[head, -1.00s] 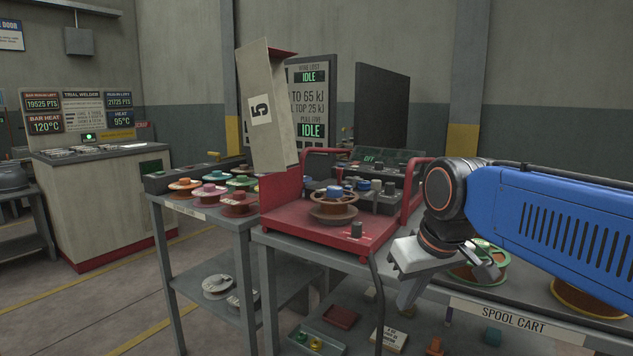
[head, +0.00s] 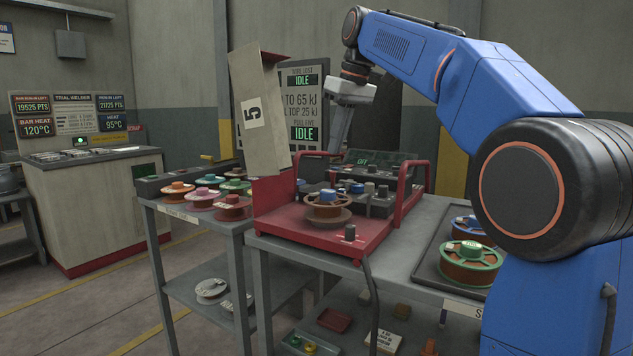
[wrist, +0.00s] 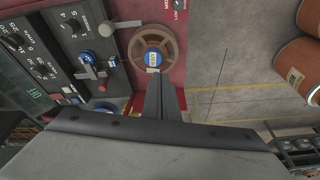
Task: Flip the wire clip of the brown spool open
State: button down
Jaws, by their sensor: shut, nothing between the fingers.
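The brown spool (head: 327,210) with a blue hub sits on the red machine base in the head view. In the wrist view the brown spool (wrist: 171,43) is seen from above, with a blue centre carrying a white label. Its wire clip is too small to make out. My gripper (head: 337,148) is shut and empty, pointing down above and behind the spool in the head view. In the wrist view the fingers of my gripper (wrist: 160,82) lie together just below the spool's rim in the picture; I cannot tell whether they touch it.
A side table (head: 190,211) holds several coloured spools. Green (head: 470,262) and blue-rimmed spools stand on the cart at right.

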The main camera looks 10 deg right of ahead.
jog(key=w+a+r+n, duration=0.1)
jog(key=w+r, duration=0.1)
jog(key=w, duration=0.3)
send_over(315, 193)
jog(key=f, duration=1.1)
jog(key=shift+s+d+f, duration=0.15)
jog(key=shift+s+d, duration=0.05)
jog(key=shift+s, duration=0.15)
jog(key=shift+x, duration=0.9)
jog(key=shift+s+f, duration=0.1)
jog(key=shift+s, duration=0.15)
